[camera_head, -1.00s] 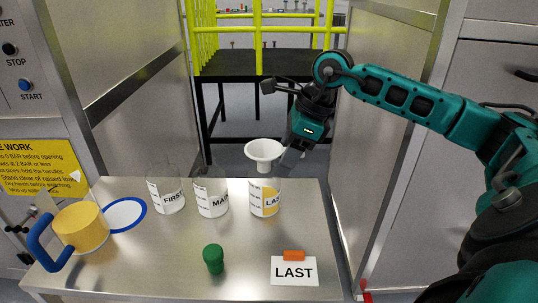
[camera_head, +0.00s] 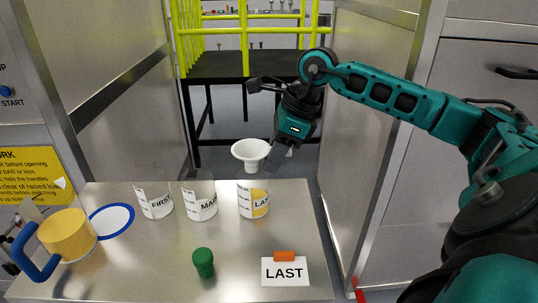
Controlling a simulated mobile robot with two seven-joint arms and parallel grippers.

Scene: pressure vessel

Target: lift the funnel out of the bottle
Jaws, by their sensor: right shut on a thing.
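The white funnel (camera_head: 251,152) sits upright over the bottle labelled LAST (camera_head: 253,200), which holds something yellow. The funnel's cone is above the label; whether the tip of its stem is inside the clear bottle neck I cannot tell. My right gripper (camera_head: 276,156) comes down from above right and is shut on the right side of the funnel's rim.
Clear bottles labelled FIRST (camera_head: 156,204) and MAIN (camera_head: 201,205) stand left of the LAST bottle on the metal table (camera_head: 150,265). In front are a green stopper (camera_head: 203,262) and a LAST card (camera_head: 285,271). A yellow, blue-handled mug (camera_head: 66,236) stands left.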

